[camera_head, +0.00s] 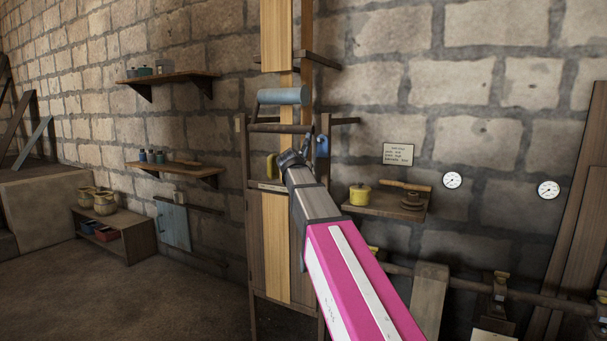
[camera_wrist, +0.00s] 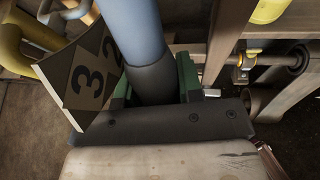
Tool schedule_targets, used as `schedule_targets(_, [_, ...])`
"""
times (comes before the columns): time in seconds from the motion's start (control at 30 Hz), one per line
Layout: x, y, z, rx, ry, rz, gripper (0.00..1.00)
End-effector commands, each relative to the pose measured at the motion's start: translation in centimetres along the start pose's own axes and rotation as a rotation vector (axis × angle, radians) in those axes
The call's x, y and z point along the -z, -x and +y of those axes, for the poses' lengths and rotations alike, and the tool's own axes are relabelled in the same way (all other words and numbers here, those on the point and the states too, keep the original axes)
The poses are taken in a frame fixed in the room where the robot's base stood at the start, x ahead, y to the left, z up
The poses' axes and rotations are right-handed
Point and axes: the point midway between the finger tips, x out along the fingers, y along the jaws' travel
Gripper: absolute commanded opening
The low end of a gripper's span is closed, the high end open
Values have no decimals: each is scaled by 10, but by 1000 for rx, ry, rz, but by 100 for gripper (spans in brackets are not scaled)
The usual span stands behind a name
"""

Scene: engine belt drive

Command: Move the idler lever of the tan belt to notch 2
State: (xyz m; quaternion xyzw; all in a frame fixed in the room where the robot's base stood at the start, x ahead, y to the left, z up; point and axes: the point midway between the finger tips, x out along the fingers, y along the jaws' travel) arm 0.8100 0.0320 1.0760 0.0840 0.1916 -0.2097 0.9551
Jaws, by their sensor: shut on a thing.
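The tan belt (camera_head: 276,245) runs vertically down a tall wooden frame, with a blue-grey roller (camera_head: 283,96) across it. My gripper (camera_head: 291,158) is in front of the frame below this roller. In the wrist view my gripper (camera_wrist: 153,86) is shut on a lever with a blue-grey shaft (camera_wrist: 133,28) and a dark lower part. A tilted number plate (camera_wrist: 82,75) stands just left of the lever. It shows a 3 and, closer to the lever, a partly hidden 2. The lever's exact notch cannot be told.
A yellow handle (camera_head: 271,166) and a blue part (camera_head: 322,145) flank my gripper closely. A shelf (camera_head: 385,205) with a yellow pot is to the right. A low cabinet (camera_head: 121,238) stands at the left. Open floor lies at the lower left.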

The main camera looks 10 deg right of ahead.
Motion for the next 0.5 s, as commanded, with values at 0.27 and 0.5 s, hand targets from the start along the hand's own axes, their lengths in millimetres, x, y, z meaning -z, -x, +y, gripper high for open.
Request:
schedule_targets(0.27, [-1, 0, 0, -1, 1, -4, 59])
schedule_targets(0.5, [0, 4, 0, -1, 1, -3, 59])
